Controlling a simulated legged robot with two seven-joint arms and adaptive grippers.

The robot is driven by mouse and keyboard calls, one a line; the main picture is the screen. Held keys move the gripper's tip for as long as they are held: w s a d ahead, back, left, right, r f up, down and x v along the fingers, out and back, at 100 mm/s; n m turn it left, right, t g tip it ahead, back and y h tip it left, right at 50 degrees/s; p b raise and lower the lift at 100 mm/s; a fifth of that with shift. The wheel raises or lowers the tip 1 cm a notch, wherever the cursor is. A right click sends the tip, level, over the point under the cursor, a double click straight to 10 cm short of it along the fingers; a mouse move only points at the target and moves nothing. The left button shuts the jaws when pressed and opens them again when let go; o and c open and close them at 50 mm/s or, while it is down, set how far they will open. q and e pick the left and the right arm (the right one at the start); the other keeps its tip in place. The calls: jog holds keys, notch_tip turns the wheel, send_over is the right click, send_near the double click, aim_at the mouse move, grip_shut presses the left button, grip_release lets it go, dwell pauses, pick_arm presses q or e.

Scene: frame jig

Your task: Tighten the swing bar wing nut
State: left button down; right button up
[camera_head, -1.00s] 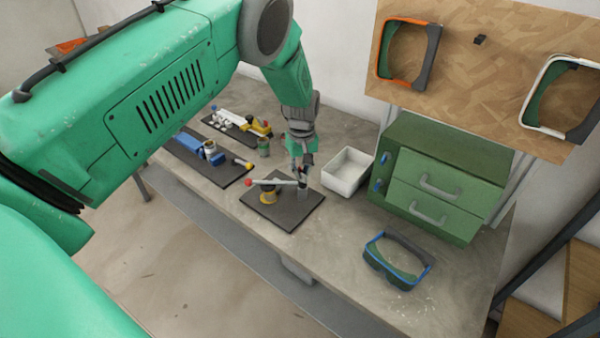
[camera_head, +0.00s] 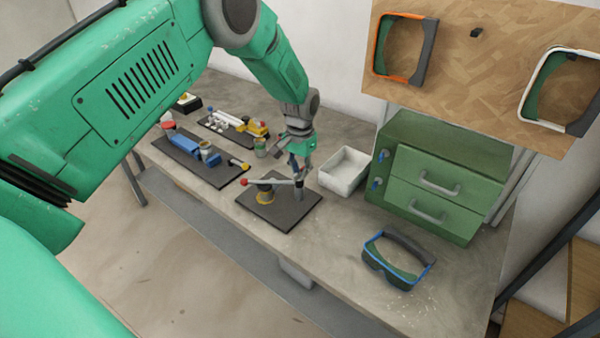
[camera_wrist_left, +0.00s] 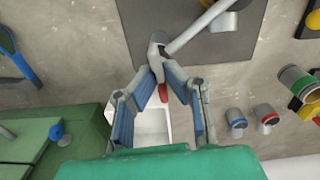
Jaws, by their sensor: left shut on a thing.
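The swing bar (camera_head: 278,182) is a pale bar with a red ball at its left end. It lies over a dark plate (camera_head: 283,214) on the bench, between a round post with a yellow base (camera_head: 265,196) and a grey post (camera_head: 300,194). In the left wrist view the bar (camera_wrist_left: 200,28) meets the grey post's head (camera_wrist_left: 157,48). My left gripper (camera_head: 299,170) points down over that end, its fingertips closed in at the post's head. A small red part (camera_wrist_left: 162,92), probably the wing nut, shows between the fingers. The fingers hide the exact contact. My right gripper is not in view.
A white bin (camera_head: 343,171) stands just right of the gripper, beside a green drawer cabinet (camera_head: 440,180). Blue-edged goggles (camera_head: 397,260) lie at the front right. Dark trays with small parts (camera_head: 195,165) lie to the left. The bench front is mostly clear.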

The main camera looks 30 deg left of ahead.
pick_arm(q)
jog(key=m, duration=0.6)
jog(key=shift+s+f+m+b, duration=0.15)
jog(key=shift+s+m+b, duration=0.05)
jog(key=shift+m+b, duration=0.15)
jog(key=m, duration=1)
jog(key=shift+a+r+b, duration=0.1)
jog(key=shift+r+b, duration=0.1)
jog(key=shift+b, duration=0.15)
jog(key=shift+w+m, duration=0.15)
jog(key=shift+m, duration=0.4)
jog(key=shift+r, duration=0.15)
jog(key=c, duration=1.7)
grip_release()
jog(key=shift+a, duration=0.1)
